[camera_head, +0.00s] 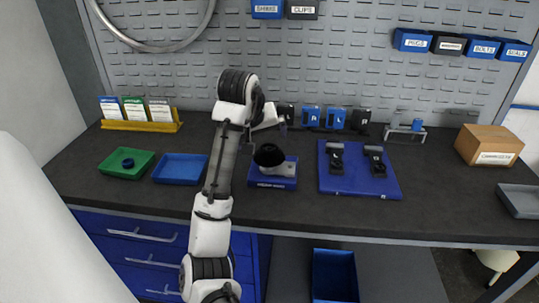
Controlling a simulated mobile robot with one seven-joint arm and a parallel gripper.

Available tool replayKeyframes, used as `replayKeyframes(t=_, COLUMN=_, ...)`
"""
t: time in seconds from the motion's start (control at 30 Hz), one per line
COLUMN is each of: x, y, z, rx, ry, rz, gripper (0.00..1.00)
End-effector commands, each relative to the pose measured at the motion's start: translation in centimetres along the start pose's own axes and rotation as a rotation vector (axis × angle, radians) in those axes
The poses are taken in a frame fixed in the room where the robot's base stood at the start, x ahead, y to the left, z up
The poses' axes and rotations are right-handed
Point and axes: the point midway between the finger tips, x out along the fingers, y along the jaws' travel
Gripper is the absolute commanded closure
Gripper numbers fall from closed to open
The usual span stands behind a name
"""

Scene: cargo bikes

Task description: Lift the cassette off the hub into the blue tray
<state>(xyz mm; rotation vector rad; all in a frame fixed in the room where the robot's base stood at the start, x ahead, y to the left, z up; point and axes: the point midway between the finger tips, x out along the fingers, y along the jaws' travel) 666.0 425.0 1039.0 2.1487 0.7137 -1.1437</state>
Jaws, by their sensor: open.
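A black, round, cone-like part, which looks like the cassette (268,154), sits at a blue stand (272,182) near the middle of the bench. A pale grey piece beside it looks like the hub (283,168). How the two fit together is too small to tell.
A green tray (112,170) with a dark blue round piece is at far left. A blue board (382,185) with two black parts lies to the right. Small blue and black blocks (336,118) stand behind. A cardboard box (490,146) is at far right.

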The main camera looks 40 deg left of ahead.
Motion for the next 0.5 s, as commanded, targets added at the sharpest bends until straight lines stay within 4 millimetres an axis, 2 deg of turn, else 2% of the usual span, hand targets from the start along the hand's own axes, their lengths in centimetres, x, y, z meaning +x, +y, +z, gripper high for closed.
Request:
replayKeyframes(t=0.1, x=1.8, y=0.0, z=-0.1, rx=-0.002, ry=-0.002, rz=-0.001, gripper=0.00)
replayKeyframes(t=0.37, x=3.7, y=0.0, z=0.0, rx=-0.001, ry=0.000, rz=-0.001, gripper=0.00)
replayKeyframes(t=0.5, x=5.7, y=0.0, z=0.3, rx=-0.002, ry=-0.001, rz=-0.002, gripper=0.00)
